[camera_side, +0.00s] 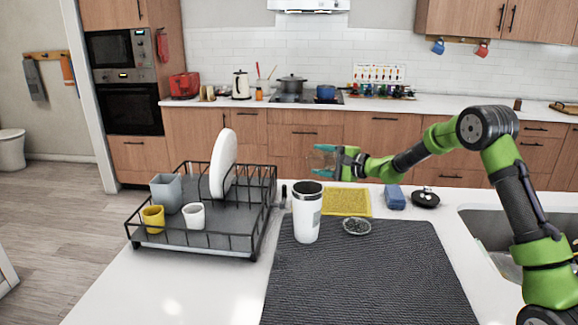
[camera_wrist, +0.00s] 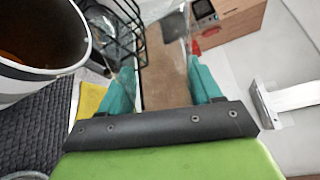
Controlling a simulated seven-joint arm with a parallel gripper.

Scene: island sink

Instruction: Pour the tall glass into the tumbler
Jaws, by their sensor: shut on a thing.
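The white tumbler (camera_side: 306,212) stands upright on the dark mat, open at the top. In the wrist view the tumbler (camera_wrist: 40,72) fills the upper left, with brown liquid inside. My gripper (camera_side: 324,152) is above and slightly right of the tumbler's rim, pointing left. Its teal fingers show in the wrist view (camera_wrist: 163,88), shut on a clear glass (camera_wrist: 128,52). The glass also shows faintly in the side view (camera_side: 319,161). Its tilt and any contents are hard to tell.
The black dish rack (camera_side: 256,232), with a plate (camera_side: 222,165) and cups, stands left. A dark mat (camera_side: 370,275) lies under the tumbler. A small bowl (camera_side: 356,227), yellow cloth (camera_side: 347,202) and blue sponge (camera_side: 394,197) lie nearby. The sink (camera_side: 490,220) is right.

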